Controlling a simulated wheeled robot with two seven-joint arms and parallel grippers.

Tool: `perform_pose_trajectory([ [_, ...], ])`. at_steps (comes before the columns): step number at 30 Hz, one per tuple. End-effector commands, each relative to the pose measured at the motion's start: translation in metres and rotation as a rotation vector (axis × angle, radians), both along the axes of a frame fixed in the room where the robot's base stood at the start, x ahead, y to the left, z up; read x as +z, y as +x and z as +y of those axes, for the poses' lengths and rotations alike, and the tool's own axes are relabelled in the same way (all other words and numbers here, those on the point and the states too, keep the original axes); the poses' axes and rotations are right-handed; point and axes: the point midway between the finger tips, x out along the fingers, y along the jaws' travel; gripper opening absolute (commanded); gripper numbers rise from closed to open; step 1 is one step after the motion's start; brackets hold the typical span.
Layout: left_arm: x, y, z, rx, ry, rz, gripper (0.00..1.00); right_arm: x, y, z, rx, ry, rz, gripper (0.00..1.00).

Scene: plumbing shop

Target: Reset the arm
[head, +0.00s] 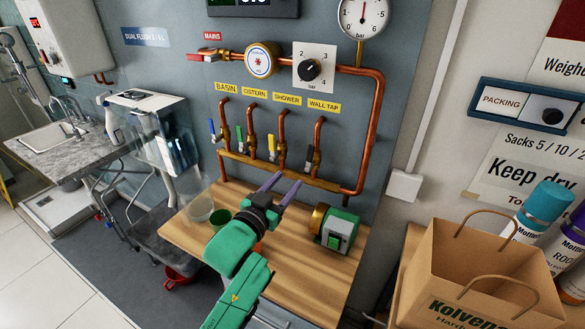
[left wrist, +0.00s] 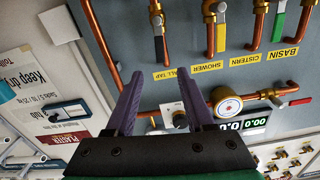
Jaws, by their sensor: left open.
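My left gripper (head: 281,181) is at the end of a green arm that comes up from the bottom of the head view. Its two purple fingers are apart with nothing between them. They point at the wall and overlap the lower copper manifold pipe in the picture; I cannot tell the distance. In the left wrist view the open fingers (left wrist: 160,80) are spread in front of the blue-grey pipe panel (left wrist: 130,25). My right gripper does not show in either view.
Below the gripper is a wooden bench (head: 300,292) with a green pump (head: 338,229), a clear cup (head: 200,208) and a green cup (head: 221,217). Copper pipes with lever valves (head: 316,143) line the wall. A paper bag (head: 478,265) stands at right.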

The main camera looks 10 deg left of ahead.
Motion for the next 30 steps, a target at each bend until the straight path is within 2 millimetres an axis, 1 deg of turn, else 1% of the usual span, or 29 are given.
perform_pose_trajectory([
  [2,-0.002,0.0,0.001,0.003,0.001,0.006,0.54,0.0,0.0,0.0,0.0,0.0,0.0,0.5],
  [4,-0.014,-0.005,0.007,0.019,0.007,0.054,0.54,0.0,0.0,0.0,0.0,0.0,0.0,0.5],
  [5,-0.024,-0.008,0.012,0.034,0.013,0.094,0.54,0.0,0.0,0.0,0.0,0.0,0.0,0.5],
  [7,-0.059,-0.025,0.03,0.081,0.034,0.236,0.54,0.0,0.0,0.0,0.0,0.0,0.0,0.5],
  [8,-0.076,-0.035,0.039,0.103,0.047,0.31,0.54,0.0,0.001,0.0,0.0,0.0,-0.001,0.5],
  [9,-0.099,-0.052,0.05,0.127,0.063,0.409,0.54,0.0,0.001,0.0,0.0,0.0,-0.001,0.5],
  [11,-0.127,-0.077,0.065,0.158,0.089,0.545,0.54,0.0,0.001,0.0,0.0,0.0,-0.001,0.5],
  [12,-0.142,-0.094,0.074,0.173,0.103,0.625,0.54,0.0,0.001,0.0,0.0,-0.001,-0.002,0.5],
  [14,-0.161,-0.119,0.085,0.19,0.125,0.734,0.54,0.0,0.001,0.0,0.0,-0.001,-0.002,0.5],
  [15,-0.171,-0.135,0.091,0.199,0.138,0.799,0.54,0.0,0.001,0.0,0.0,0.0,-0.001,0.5],
  [17,-0.184,-0.158,0.099,0.208,0.157,0.891,0.54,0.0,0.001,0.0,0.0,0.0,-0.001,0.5],
  [18,-0.191,-0.173,0.103,0.213,0.168,0.948,0.54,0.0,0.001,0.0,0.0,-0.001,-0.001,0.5],
  [20,-0.201,-0.196,0.11,0.218,0.186,1.031,0.54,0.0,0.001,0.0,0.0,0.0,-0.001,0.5],
  [21,-0.205,-0.211,0.114,0.221,0.197,1.084,0.54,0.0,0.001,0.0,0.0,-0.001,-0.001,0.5],
  [23,-0.212,-0.234,0.12,0.222,0.211,1.162,0.54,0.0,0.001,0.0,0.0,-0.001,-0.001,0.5],
  [25,-0.217,-0.26,0.126,0.223,0.231,1.251,0.54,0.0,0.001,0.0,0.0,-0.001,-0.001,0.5],
  [27,-0.244,-0.253,0.124,0.22,0.234,1.26,0.54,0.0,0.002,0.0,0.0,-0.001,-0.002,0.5],
  [29,-0.265,-0.249,0.124,0.219,0.237,1.268,0.54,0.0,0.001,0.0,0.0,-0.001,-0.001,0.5],
  [30,-0.279,-0.248,0.123,0.217,0.238,1.274,0.54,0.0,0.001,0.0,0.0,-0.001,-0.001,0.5],
])
